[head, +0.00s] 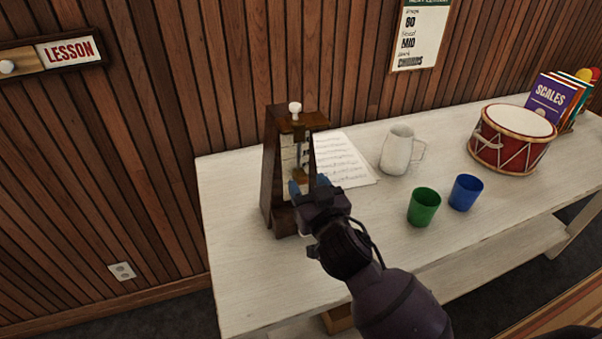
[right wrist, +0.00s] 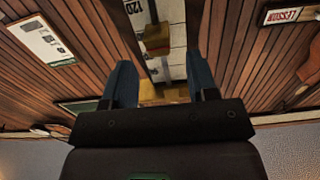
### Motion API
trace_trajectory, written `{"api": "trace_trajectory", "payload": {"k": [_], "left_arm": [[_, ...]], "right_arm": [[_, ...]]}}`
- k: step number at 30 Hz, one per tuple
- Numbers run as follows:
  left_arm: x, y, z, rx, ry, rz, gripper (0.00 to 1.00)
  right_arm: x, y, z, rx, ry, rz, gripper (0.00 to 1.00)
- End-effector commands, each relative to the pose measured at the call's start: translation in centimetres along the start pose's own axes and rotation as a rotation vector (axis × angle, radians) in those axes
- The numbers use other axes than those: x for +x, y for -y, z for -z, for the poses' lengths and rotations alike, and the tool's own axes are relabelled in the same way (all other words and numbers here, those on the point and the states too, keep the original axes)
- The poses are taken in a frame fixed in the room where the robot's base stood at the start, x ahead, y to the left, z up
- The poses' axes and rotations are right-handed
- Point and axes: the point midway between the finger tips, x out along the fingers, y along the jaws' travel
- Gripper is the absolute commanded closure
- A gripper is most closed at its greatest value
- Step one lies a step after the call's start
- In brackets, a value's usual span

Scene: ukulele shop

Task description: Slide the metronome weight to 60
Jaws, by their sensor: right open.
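The metronome (head: 277,172) is a tall dark wooden case with a white knob on top, standing upright at the left end of the table. Its pale scale plate faces me, and "120" shows on it in the right wrist view. A brass block, which looks like the weight (right wrist: 157,38), sits on the rod in front of the scale. My right gripper (head: 308,184) is at the lower front of the metronome. Its blue fingers (right wrist: 164,80) are apart, with the weight beyond their tips. A second yellowish part shows low between them. My gripper partly hides the metronome's lower front.
A white table (head: 240,270) carries sheet music (head: 345,160), a white pitcher (head: 397,150), a green cup (head: 423,207), a blue cup (head: 466,192), a red drum (head: 510,138) and books (head: 550,95). The table's front left is clear.

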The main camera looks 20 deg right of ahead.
Motion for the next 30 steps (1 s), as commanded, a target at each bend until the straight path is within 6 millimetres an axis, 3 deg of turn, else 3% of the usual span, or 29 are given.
{"api": "trace_trajectory", "payload": {"k": [9, 22, 30], "left_arm": [[0.1, 0.0, -0.1, 0.000, 0.002, 0.000, 0.57], [0.1, 0.0, -0.1, 0.000, 0.001, 0.000, 0.57], [0.1, 0.0, 0.0, 0.000, -0.001, -0.001, 0.57]], "right_arm": [[3.7, 0.0, 0.0, -0.002, 0.000, 0.001, 0.47], [4.4, 0.0, 0.0, 0.000, 0.001, 0.000, 0.47], [4.4, 0.0, 0.0, 0.000, 0.001, 0.000, 0.87]]}}
